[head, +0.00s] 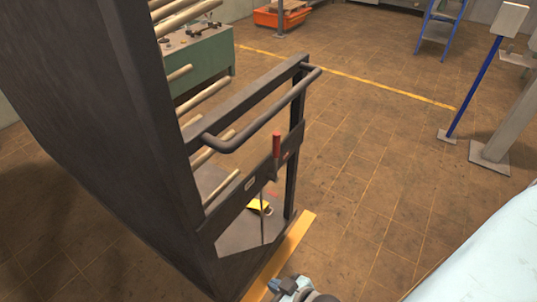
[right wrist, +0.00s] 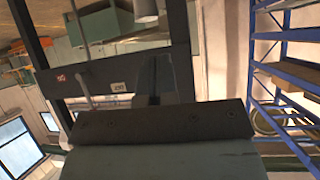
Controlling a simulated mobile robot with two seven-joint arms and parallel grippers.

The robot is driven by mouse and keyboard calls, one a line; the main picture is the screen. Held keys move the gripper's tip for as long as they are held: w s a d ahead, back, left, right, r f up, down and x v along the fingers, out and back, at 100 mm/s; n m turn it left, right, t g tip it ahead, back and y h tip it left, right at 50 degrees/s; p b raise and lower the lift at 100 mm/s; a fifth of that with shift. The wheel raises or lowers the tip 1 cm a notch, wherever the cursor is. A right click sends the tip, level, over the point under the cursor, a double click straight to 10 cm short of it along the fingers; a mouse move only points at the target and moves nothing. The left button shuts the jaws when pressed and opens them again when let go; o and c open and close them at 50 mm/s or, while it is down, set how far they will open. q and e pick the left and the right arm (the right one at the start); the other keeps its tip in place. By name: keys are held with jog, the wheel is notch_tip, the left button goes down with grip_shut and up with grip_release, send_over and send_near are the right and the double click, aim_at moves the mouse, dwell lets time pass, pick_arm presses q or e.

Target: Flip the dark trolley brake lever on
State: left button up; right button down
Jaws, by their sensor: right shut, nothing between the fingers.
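The dark trolley (head: 262,92) stands left of centre in the head view, with a bent push handle and rods behind its frame. A lever with a red grip (head: 277,145) stands upright at its crossbar, and a thin rod runs down below it. A yellow piece (head: 261,206) sits low on the trolley's base. My right gripper (head: 290,288) is at the bottom edge of the head view, below and apart from the lever, shut and empty. In the right wrist view, dark frame bars (right wrist: 110,82) cross the picture; I cannot make out the red grip there. My left gripper is not in view.
A green cabinet (head: 205,62) stands behind the trolley. A blue post (head: 472,90) on a foot plate and a blue stepladder (head: 440,28) stand at the right. A yellow bar (head: 285,250) lies along the trolley's near foot. Tiled floor right of the trolley is clear.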

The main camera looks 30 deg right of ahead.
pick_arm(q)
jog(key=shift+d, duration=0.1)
pick_arm(e)
jog(key=shift+d, duration=0.1)
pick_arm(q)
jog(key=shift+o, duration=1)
pick_arm(e)
jog(key=w+d+r+n+t+h+b, duration=0.1)
jog(key=w+d+r+n+h, duration=0.15)
jog(key=w, duration=0.35)
jog(key=w+d+r+n+t+h+b, duration=0.1)
jog(key=w+r+n+h+b, duration=0.2)
jog(key=w, duration=0.4)
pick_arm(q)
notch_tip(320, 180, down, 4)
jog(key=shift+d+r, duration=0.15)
pick_arm(e)
jog(key=w+d+r+n+t+h, duration=0.2)
jog(key=w+r+h, duration=0.3)
jog(key=r, duration=0.7)
jog(key=d+h, duration=0.1)
jog(key=h, duration=0.1)
jog(key=shift+d+n+h, duration=0.2)
jog(key=shift+n+h, duration=0.15)
jog(key=shift+r, duration=0.1)
